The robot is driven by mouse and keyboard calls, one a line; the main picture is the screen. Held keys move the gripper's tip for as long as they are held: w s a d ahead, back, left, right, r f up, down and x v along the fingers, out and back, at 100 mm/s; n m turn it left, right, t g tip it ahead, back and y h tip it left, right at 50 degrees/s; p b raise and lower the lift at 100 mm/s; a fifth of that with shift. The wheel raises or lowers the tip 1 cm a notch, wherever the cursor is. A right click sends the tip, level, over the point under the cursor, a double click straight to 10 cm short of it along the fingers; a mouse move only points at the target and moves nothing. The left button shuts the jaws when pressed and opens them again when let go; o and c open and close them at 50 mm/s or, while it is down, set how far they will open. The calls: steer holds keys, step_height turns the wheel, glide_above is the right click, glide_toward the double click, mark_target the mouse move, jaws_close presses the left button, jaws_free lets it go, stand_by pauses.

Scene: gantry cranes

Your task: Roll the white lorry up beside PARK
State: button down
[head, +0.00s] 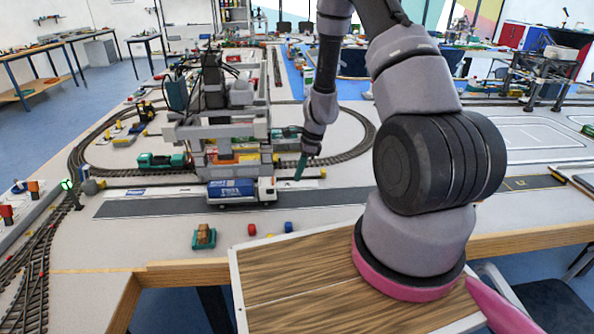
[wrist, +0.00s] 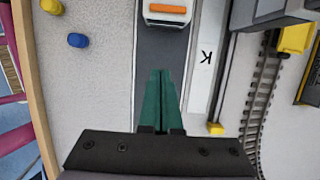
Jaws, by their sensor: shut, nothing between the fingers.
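The white lorry (head: 267,189) stands on the dark road strip in front of the grey gantry crane, its cab toward the right and a blue container on its back. In the wrist view only its white front end with an orange band (wrist: 167,10) shows at the top edge. A white strip beside the road bears a letter K (wrist: 206,57); the rest of its lettering is out of view there. My gripper (head: 299,174) is shut and empty over the road, right of the cab. In the wrist view its green fingers (wrist: 161,78) lie together, apart from the lorry.
The gantry crane (head: 215,130) rises directly behind the lorry. Rail track (wrist: 262,90) runs beyond the K strip, with a small yellow block (wrist: 215,128) near it. Red (head: 251,229) and blue (head: 288,227) pieces lie near the table edge. The road right of the lorry is clear.

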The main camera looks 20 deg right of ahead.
steer(key=x, duration=0.6)
steer(key=shift+d, duration=0.1)
steer(key=a, duration=0.3)
steer(key=shift+w+a+f, duration=0.15)
steer(key=shift+w, duration=0.2)
steer(key=shift+a, duration=0.35)
